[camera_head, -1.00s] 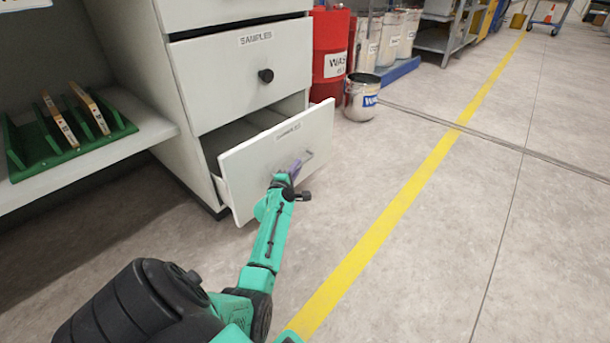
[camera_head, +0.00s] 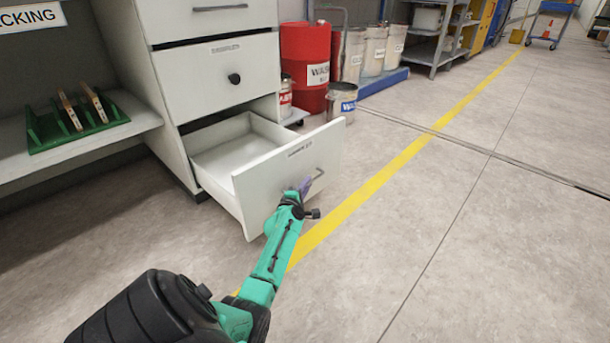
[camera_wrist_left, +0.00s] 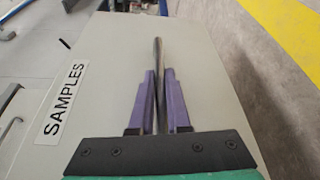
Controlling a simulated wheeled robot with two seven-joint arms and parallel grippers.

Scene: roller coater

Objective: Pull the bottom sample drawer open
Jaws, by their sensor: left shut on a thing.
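The bottom sample drawer (camera_head: 290,175) is white and stands well out of the cabinet, with its empty-looking inside in view. Its label reads SAMPLES in the left wrist view (camera_wrist_left: 62,103). My left gripper (camera_head: 306,187) is at the drawer's front, shut on the bar handle (camera_head: 316,176). In the left wrist view the purple fingers (camera_wrist_left: 160,100) close on both sides of the handle (camera_wrist_left: 158,60), which runs up between them. My right gripper is not in view.
A drawer with a round black knob (camera_head: 234,78) sits above, nearly shut. A shelf with a green rack (camera_head: 75,130) is at left. Open floor lies to the right.

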